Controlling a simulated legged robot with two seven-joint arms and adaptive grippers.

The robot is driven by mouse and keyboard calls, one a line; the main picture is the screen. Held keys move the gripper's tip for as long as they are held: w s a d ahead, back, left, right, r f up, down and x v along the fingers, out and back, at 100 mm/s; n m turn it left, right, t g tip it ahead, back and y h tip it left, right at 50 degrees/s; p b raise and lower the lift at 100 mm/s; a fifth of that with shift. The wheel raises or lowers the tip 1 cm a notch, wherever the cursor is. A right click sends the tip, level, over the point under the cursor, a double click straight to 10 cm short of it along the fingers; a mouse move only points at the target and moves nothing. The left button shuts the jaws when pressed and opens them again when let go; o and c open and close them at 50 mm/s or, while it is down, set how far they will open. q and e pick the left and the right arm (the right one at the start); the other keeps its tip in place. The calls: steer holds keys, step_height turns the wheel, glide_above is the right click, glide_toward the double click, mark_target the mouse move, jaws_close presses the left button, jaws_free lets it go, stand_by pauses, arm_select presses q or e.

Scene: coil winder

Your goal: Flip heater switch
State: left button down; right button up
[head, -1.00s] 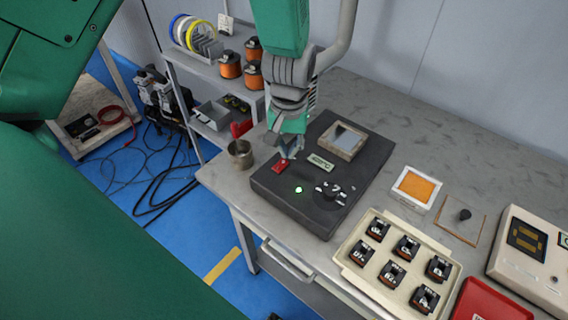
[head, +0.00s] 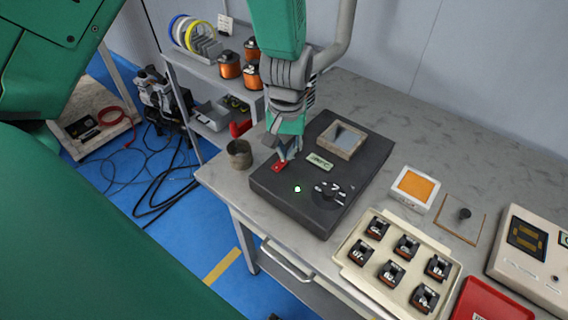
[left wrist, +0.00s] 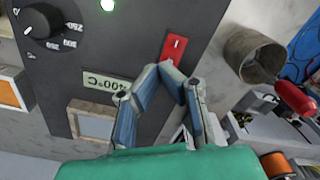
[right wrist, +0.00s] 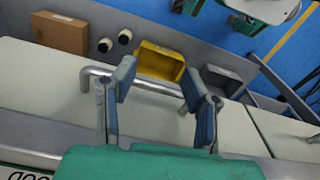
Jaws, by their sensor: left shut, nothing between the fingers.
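The dark heater box (head: 285,197) sits on the left part of the grey bench. Its red rocker switch (head: 279,167) is near the box's left edge and also shows in the left wrist view (left wrist: 175,47). My left gripper (head: 287,158) is shut and empty, its fingertips over or at the inner end of the red switch; I cannot tell whether they touch. In the left wrist view the fingertips (left wrist: 170,70) meet just beside the switch. A green light (head: 297,189) is lit on the box. My right gripper (right wrist: 155,85) is open and empty, away from the heater.
A metal cup (head: 239,154) stands left of the box. The box carries a 400°C label (head: 320,161), a dial (head: 330,193) and a framed window (head: 342,139). A tray (head: 348,268) of several black parts stands right of it. A yellow bin (right wrist: 160,62) shows in the right wrist view.

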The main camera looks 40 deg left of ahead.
mark_target(284, 161)
arm_select(q)
steer(key=shift+a+f, duration=0.3)
steer(key=shift+a, duration=0.25)
steer(key=shift+a+f, duration=0.3)
steer(key=shift+a, duration=0.2)
steer(key=shift+d+f, duration=0.1)
steer(key=shift+d, duration=0.8)
steer(key=shift+a+f+b, duration=0.4)
steer(key=shift+a+f, duration=0.1)
steer(key=shift+a, duration=0.25)
steer(key=shift+d+r+p, duration=0.35)
steer(key=shift+r+p, duration=0.05)
steer(key=shift+r, duration=0.05)
steer(key=shift+d+r+p, duration=0.25)
steer(key=shift+r+p, duration=0.45)
steer(key=shift+a+r+p, duration=0.1)
steer(key=shift+r+p, duration=0.6)
steer(key=r+p, duration=0.2)
steer(key=shift+a+r+p, duration=0.15)
steer(key=shift+a+p, duration=0.15)
steer(key=shift+a, duration=0.1)
steer(key=shift+r+p, duration=0.35)
steer(key=shift+d+r+p, duration=0.25)
steer(key=shift+r+p, duration=0.05)
steer(key=shift+r, duration=0.05)
steer(key=shift+d, duration=0.15)
arm_select(e)
step_height(284, 161, up, 7)
steer(key=shift+a+f, duration=0.2)
steer(key=shift+a, duration=0.15)
